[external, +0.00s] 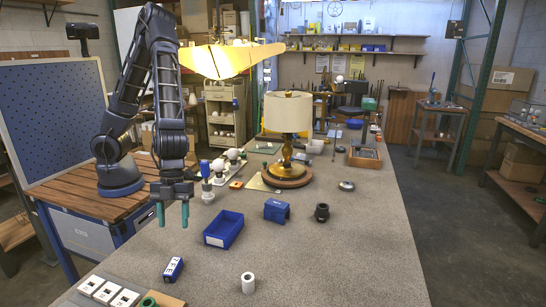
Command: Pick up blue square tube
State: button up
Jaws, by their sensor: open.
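A blue square block (277,210) that looks like the square tube stands on the grey tabletop, right of a blue open bin. A dark opening shows low on its near side. A smaller blue box with white markings (173,269) lies nearer the camera. My gripper (173,213) points down with its two green-tipped fingers apart and nothing between them. It hangs near the table's left edge, left of the bin and well left of the blue block. Its height over the table is hard to tell.
The blue open bin (223,229) stands between my gripper and the blue block. A black fitting (322,212) is right of the block. A white cylinder (248,283) stands in front, and a lamp (288,130) behind. The right front tabletop (365,255) is clear.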

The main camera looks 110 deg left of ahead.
jog(key=d, duration=0.2)
send_over(173, 265)
jog(key=s+a, duration=0.1)
jog(key=a, duration=0.1)
jog(key=shift+h, duration=0.4)
jog(key=shift+s+a+f, duration=0.1)
jog(key=shift+f, duration=1.25)
jog(key=shift+s+a+f, duration=0.1)
jog(key=shift+f, duration=1.2)
jog(key=shift+w+x, duration=0.2)
jog(key=shift+x, duration=1.2)
jog(key=shift+w+x, duration=0.15)
jog(key=shift+x, duration=1.2)
jog(key=c, duration=1.1)
jog(key=shift+r, duration=0.15)
